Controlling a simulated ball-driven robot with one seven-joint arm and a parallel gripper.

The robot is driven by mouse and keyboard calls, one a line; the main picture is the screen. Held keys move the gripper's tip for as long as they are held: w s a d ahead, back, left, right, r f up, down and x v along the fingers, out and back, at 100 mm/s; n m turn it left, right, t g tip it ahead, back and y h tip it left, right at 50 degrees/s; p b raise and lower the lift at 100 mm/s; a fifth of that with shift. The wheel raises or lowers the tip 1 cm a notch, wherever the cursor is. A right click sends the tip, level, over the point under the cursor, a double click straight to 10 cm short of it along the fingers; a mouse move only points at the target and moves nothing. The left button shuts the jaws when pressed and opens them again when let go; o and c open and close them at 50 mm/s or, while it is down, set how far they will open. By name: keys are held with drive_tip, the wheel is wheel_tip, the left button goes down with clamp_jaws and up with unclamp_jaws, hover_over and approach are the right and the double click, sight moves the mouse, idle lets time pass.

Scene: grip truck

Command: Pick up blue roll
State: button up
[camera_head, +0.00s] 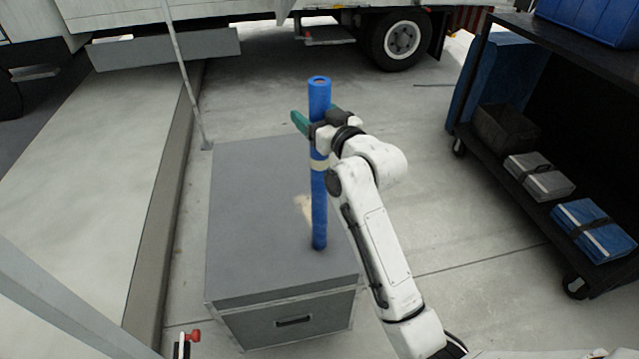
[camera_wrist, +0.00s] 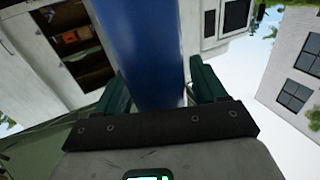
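The blue roll (camera_head: 319,205) is a long, thin blue cylinder with a pale band around its middle. It stands close to upright over the grey box (camera_head: 255,215), its lower end at the box top; I cannot tell whether it touches. My gripper (camera_head: 316,116) is at the upper part of the roll, with one green finger on each side. In the wrist view the roll (camera_wrist: 148,50) runs up between the two fingers of my gripper (camera_wrist: 160,80), very near both. I cannot tell whether the fingers press on it. Part of the roll is hidden behind my gripper.
A dark cart (camera_head: 480,140) with cases on its lower shelf stands at the right, apart from the box. A thin pole (camera_head: 185,75) rises behind the box on the left, beside a raised kerb (camera_head: 155,215). A truck wheel (camera_head: 401,40) is at the back.

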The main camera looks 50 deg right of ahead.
sight(327, 86)
clamp_jaws()
idle(0.5)
drive_tip(key=shift+r, duration=0.1)
drive_tip(key=shift+r+b, duration=0.4)
drive_tip(key=shift+r, duration=1.1)
drive_tip(key=s+r, duration=0.2)
drive_tip(key=s+a+r, duration=0.1)
drive_tip(key=s+r, duration=0.1)
drive_tip(key=r, duration=0.1)
drive_tip(key=shift+s+r, duration=0.2)
drive_tip(key=shift+r, duration=0.05)
drive_tip(key=s+a+r+p, duration=0.2)
drive_tip(key=s+r+p, duration=0.2)
drive_tip(key=s, duration=0.5)
drive_tip(key=shift+a+r, duration=0.15)
drive_tip(key=shift+r, duration=0.1)
drive_tip(key=shift+f, duration=0.1)
